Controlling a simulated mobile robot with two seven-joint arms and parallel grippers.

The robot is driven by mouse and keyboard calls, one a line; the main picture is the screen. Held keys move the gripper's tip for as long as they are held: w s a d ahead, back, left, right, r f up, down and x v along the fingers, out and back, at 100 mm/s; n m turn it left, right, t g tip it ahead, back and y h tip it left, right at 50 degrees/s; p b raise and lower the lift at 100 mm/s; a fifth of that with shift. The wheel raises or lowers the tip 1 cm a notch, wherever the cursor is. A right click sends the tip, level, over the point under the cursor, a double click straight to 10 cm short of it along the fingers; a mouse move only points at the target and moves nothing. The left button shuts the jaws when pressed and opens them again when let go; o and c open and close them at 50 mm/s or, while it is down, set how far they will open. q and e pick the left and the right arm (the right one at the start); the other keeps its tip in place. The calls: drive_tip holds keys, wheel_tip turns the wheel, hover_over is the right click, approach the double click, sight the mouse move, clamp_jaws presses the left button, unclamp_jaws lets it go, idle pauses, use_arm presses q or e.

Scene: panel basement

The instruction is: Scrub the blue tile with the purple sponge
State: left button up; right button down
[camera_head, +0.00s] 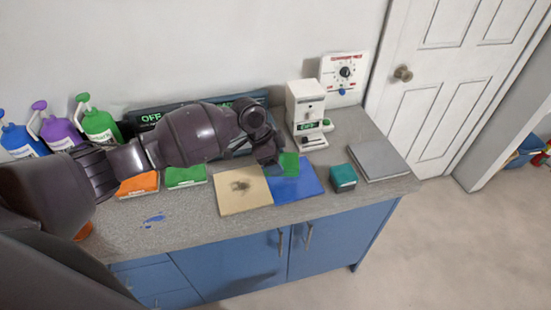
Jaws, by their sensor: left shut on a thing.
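The blue tile (297,188) lies flat on the grey counter, right of a beige tile. My left gripper (278,164) reaches in from the left and points down over the far part of the blue tile. It is shut on a small green block (290,165), which looks like a sponge. The block is over or on the tile; I cannot tell whether they touch. I see no purple sponge in this view. My right gripper is not in view.
The beige tile (242,199) has a dark smudge. Orange (138,186), green (186,177) and teal (342,179) blocks and a grey slab (379,160) lie on the counter (215,230). Spray bottles (62,131) stand back left; a white machine (304,105) stands behind.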

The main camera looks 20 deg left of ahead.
use_arm(q)
drive_tip(key=shift+r, duration=0.1)
drive_tip(key=shift+r+p, duration=0.85)
drive_tip(key=shift+r, duration=0.05)
drive_tip(key=shift+r+p, duration=0.55)
drive_tip(key=shift+r, duration=0.05)
drive_tip(key=shift+f, duration=0.15)
